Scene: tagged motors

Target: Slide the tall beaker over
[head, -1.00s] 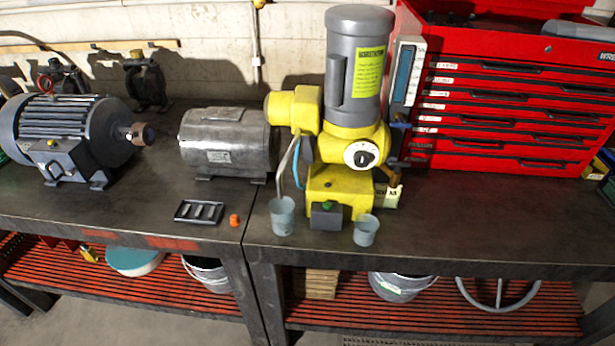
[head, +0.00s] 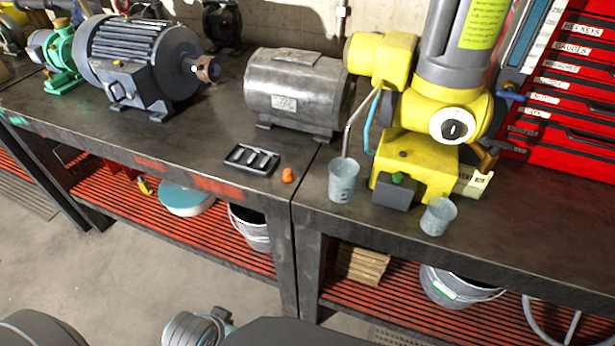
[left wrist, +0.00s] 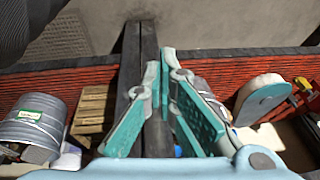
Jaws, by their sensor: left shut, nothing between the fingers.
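The tall beaker (head: 343,180), a grey-blue cup, stands upright on the bench beside the yellow pump base, near the front edge. A shorter similar beaker (head: 438,216) stands to its right, past the grey block with the green button. My left gripper (left wrist: 159,65) has teal fingers in the left wrist view; they are shut and empty, in front of the bench leg and lower shelf. It is well away from both beakers, which do not show in that view. My right gripper is not in view.
The yellow pump (head: 415,160) stands close behind the beakers. A small black tray (head: 251,158) and an orange piece (head: 288,175) lie to the left. A grey motor (head: 298,90) is behind them. The bench top right of the short beaker is clear. Buckets (head: 250,230) sit on the lower shelf.

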